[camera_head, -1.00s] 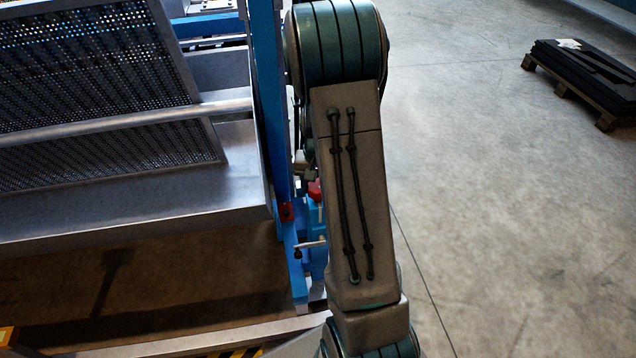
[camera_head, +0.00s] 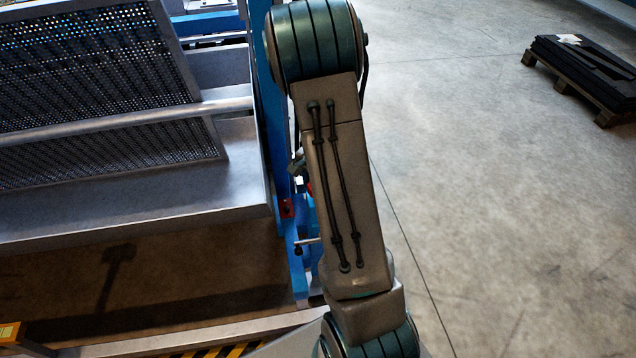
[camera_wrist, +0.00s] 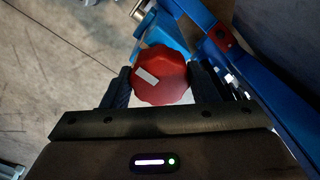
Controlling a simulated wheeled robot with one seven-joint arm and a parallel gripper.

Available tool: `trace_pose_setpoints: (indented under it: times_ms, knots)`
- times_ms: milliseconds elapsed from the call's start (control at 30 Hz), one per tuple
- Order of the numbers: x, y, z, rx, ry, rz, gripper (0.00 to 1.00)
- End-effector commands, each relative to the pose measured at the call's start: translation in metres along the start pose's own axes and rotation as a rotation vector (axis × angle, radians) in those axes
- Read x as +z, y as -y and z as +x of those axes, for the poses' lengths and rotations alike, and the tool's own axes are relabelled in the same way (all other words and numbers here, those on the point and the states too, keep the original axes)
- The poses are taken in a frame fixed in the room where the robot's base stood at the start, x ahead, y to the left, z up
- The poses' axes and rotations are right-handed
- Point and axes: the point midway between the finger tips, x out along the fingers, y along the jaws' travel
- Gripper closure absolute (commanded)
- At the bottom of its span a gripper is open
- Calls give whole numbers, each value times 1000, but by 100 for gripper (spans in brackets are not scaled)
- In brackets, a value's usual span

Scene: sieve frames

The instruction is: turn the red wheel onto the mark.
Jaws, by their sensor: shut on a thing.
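The red wheel (camera_wrist: 172,88) is a lobed knob with a pale rectangular mark (camera_wrist: 147,76) on its face, left of its centre. In the wrist view my gripper (camera_wrist: 160,84) has one black finger on each side of the wheel and is shut on it. In the head view my arm covers almost all of the wheel; only a sliver of red (camera_head: 309,188) shows at the arm's left edge. I cannot make out a separate fixed mark beside the wheel.
A blue frame post (camera_head: 283,150) stands close left of my arm, with a small crank handle (camera_head: 305,242) low on it. A perforated sieve panel (camera_head: 90,60) fills the left. A pallet with dark sheets (camera_head: 585,70) lies far right. The floor between is clear.

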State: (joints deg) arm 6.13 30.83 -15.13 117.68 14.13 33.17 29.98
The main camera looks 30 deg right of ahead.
Motion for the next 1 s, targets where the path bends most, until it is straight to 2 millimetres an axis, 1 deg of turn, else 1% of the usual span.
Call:
trace_pose_setpoints:
  times_ms: [267, 300, 367, 633, 733, 867, 1000]
  knots:
    - [1, 0, 0, 0, 2, -1, 69]
    - [1, 0, 0, 0, 2, -1, 41]
    - [1, 0, 0, 0, 1, -1, 24]
    - [0, 0, 0, 0, 1, -1, 24]
    - [0, 0, -6, -1, -1, -1, 24]
    - [0, 1, -25, -4, -2, -1, 24]
    - [0, 2, -57, -4, -3, -3, 24]
